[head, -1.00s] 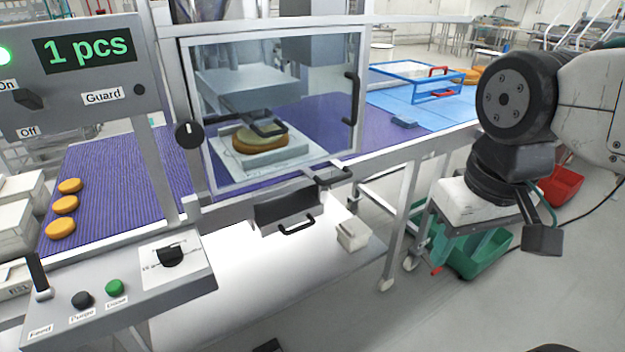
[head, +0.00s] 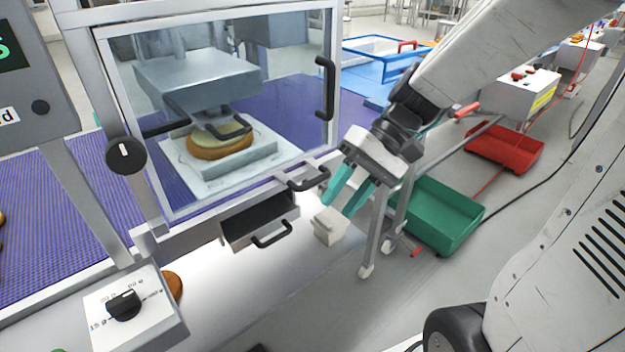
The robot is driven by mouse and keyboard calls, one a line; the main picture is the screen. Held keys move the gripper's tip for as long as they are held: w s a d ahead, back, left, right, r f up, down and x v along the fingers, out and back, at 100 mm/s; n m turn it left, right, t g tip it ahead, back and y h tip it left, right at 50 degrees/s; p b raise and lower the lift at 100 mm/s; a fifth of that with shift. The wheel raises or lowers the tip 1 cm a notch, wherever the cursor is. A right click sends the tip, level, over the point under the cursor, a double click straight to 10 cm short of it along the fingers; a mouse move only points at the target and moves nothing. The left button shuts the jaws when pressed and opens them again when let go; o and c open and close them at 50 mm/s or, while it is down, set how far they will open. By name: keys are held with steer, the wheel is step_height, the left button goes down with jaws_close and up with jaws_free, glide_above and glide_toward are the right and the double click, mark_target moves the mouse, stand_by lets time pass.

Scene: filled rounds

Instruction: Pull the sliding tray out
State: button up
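A pale square tray (head: 272,158) bears a filled round (head: 222,146) under the raised press head (head: 197,78), behind the clear guard. A black handle (head: 310,180) sticks out at the front rail below the guard. Lower down is a dark open-topped drawer (head: 232,238) with its own black handle (head: 272,237); I cannot tell which of the two handles belongs to the sliding tray. My gripper (head: 337,208), with two teal fingers, is open and empty. It points down and left, to the right of both handles and apart from them.
A small pale box (head: 329,226) stands just below my fingertips. The guard (head: 334,45) has a black handle (head: 325,88) on its right edge. Green (head: 445,222) and red (head: 505,150) bins stand on the floor at right. A table leg (head: 379,235) is close by.

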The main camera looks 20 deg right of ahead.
steer(key=w+d+f+m+t+y, duration=0.3)
steer(key=w+f+y, duration=0.2)
steer(key=w, duration=0.4)
steer(key=m+t, duration=0.3)
steer(key=t, duration=0.3)
glide_toward(320, 181)
steer(key=r+x, duration=0.1)
steer(key=x, duration=0.2)
steer(key=shift+w+a+f+y, duration=0.1)
steer(key=shift+a+f+y, duration=0.15)
steer(key=shift+f, duration=0.15)
steer(key=shift+w+a+f+y, duration=0.15)
steer(key=shift+f+y, duration=0.1)
steer(key=shift+f, duration=0.15)
steer(key=x, duration=0.7)
steer(key=shift+w+a, duration=0.1)
steer(key=shift+w, duration=0.05)
jaws_close()
